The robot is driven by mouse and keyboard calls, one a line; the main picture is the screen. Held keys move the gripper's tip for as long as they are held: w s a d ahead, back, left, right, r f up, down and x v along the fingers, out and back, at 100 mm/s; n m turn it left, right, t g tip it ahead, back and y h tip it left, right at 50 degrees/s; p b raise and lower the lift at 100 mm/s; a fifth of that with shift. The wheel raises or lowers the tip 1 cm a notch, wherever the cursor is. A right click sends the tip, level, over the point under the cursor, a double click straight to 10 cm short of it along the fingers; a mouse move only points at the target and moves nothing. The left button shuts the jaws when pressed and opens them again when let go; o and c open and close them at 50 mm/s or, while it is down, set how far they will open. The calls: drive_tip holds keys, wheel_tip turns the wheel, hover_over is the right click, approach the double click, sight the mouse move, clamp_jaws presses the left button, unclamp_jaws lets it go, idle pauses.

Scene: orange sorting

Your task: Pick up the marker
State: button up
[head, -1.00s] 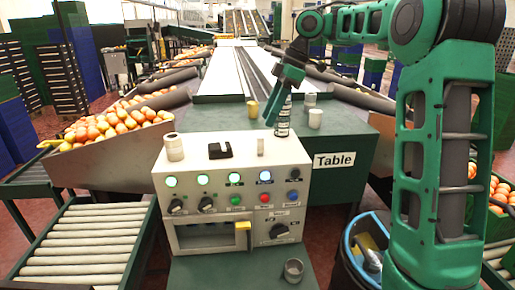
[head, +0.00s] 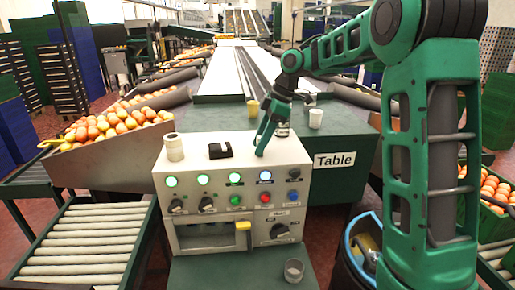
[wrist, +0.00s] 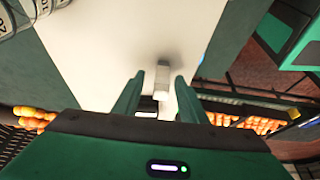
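The marker is most likely the small pale cylinder (wrist: 163,76) on the white machine top in the wrist view. It lies between the two finger tips, with no clear contact. In the head view my gripper (head: 262,146) is low over the right part of the control box's top (head: 200,158) and hides that object. In the wrist view the fingers stand apart on either side of it, so my gripper is open.
A pale cylinder (head: 174,147) and a black holder (head: 220,151) stand on the box top. Behind, the green table (head: 345,135) carries a yellow cup (head: 253,106) and a white cup (head: 315,119). A grey cup (head: 293,271) stands in front. A bin (head: 350,265) is at right.

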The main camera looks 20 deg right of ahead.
sight(259, 137)
drive_tip(key=shift+c, duration=0.5)
clamp_jaws()
drive_tip(key=shift+r, duration=0.45)
drive_tip(key=r, duration=0.3)
drive_tip(key=shift+s+a+r, duration=0.1)
drive_tip(key=shift+a+r, duration=0.15)
drive_tip(key=shift+r, duration=0.05)
drive_tip(key=s+a+r, duration=0.6)
drive_tip(key=a, duration=0.3)
drive_tip(key=shift+s+r, duration=0.15)
drive_tip(key=shift+r, duration=0.1)
drive_tip(key=shift+s+a, duration=0.1)
